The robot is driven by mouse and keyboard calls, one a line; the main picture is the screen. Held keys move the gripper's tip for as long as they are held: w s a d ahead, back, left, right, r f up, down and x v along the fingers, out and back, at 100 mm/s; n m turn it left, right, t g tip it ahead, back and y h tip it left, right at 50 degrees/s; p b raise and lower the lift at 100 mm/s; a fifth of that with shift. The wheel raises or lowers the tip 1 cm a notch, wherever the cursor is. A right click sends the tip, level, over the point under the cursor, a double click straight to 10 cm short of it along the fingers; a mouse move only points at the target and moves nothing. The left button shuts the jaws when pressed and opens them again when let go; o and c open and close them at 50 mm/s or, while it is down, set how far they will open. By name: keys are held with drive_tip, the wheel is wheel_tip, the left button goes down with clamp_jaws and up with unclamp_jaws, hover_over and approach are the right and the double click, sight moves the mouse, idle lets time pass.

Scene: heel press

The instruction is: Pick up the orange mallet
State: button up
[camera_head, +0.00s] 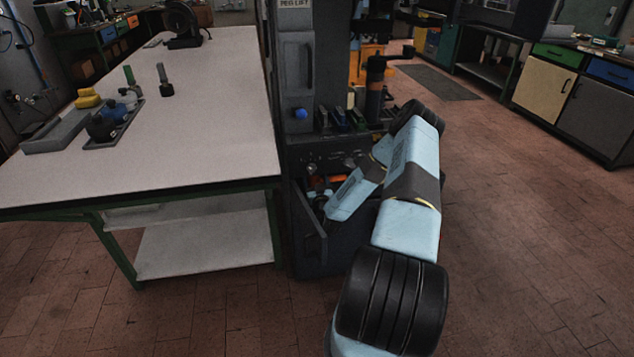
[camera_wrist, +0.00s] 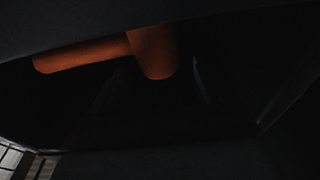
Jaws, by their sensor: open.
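The orange mallet (camera_wrist: 152,52) shows in the dark wrist view, its head near the top middle and its handle running left. An orange patch (camera_head: 329,179) inside the open drawer (camera_head: 309,228) in the head view looks like part of it. My gripper (camera_head: 322,203) reaches down into that drawer from the right. In the wrist view my gripper (camera_wrist: 158,84) is open, with dim fingers on either side below the mallet's head. Nothing is between the fingers as far as the dark shows. The exact gap to the mallet cannot be told.
The drawer's dark walls stand close around my gripper. The press cabinet (camera_head: 296,70) rises behind the drawer. A white-topped workbench (camera_head: 205,130) stands left, with a tray (camera_head: 60,133) and small tools on it. The brick floor (camera_head: 530,240) to the right is clear.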

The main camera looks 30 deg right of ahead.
drive_tip(key=shift+x, duration=1.05)
drive_tip(key=shift+c, duration=0.4)
drive_tip(key=c, duration=1.4)
